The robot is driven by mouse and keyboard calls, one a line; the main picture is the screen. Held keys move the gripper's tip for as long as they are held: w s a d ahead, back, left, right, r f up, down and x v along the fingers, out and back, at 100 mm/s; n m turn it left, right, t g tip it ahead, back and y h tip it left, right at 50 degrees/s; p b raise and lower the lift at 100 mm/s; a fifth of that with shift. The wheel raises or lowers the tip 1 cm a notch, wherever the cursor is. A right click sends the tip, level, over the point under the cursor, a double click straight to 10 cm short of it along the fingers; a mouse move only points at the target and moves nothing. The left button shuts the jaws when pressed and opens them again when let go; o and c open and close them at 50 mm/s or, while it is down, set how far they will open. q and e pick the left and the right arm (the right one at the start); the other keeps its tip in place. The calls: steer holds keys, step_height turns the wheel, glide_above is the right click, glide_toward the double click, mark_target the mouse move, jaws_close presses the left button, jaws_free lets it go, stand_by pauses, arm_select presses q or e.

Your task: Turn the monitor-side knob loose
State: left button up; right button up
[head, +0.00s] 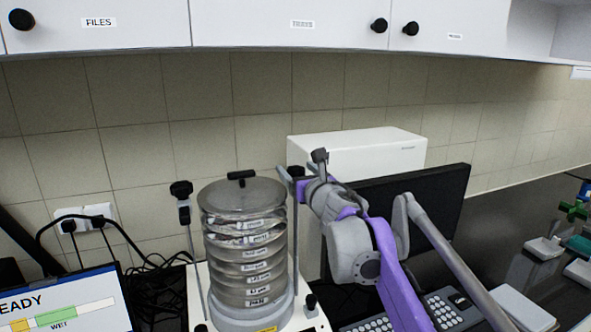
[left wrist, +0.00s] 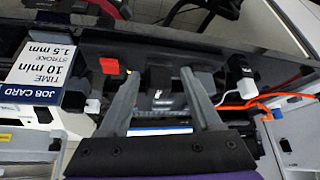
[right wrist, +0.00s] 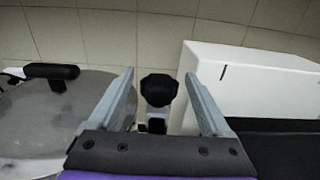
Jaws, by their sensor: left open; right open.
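The sieve shaker holds a stack of round sieves (head: 245,265) under a clear lid. The monitor-side knob (right wrist: 159,88) is black and lobed; in the right wrist view it sits between the fingertips of my right gripper (right wrist: 158,82), with gaps on both sides. In the head view my right gripper (head: 293,180) is at the top of the right rod, largely hiding that knob. The other black knob (head: 181,189) tops the left rod. My left gripper (left wrist: 160,78) is open and empty in its wrist view and is outside the head view.
A black monitor (head: 440,190) and a white box (head: 350,148) stand right of the shaker. A screen (head: 65,305) is at lower left. Cabinets (head: 250,20) hang above. The left wrist view shows a job card (left wrist: 45,70) and an orange cable (left wrist: 255,100).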

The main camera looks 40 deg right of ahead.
arm_select(q)
steer(key=shift+s+f+b, duration=0.6)
steer(key=shift+s+f, duration=0.05)
steer(key=shift+f, duration=0.35)
arm_select(e)
steer(key=v, duration=0.9)
steer(key=shift+s, duration=0.25)
steer(key=shift+a, duration=0.1)
steer(key=s+a+f+m+g+h, duration=0.1)
steer(key=a+f+m+g, duration=0.2)
steer(key=f+m, duration=0.7)
steer(key=s+a+f+m+g, duration=0.2)
steer(key=a+f+m, duration=0.1)
steer(key=f+m, duration=0.65)
steer(key=s+a+f+m+g+y, duration=0.2)
steer(key=s+a+f+m, duration=0.2)
steer(key=a+f, duration=0.2)
steer(key=s+a+f+m+g+y, duration=0.2)
steer(key=s+a+f+m, duration=0.2)
steer(key=f, duration=0.4)
steer(key=s+a+f+m+g+y, duration=0.2)
steer(key=s+a+f+m, duration=0.2)
steer(key=a+f, duration=0.3)
steer(key=shift+s+a+f+m+y, duration=0.15)
steer(key=shift+a+f+m+y, duration=0.15)
steer(key=shift+f+m, duration=0.15)
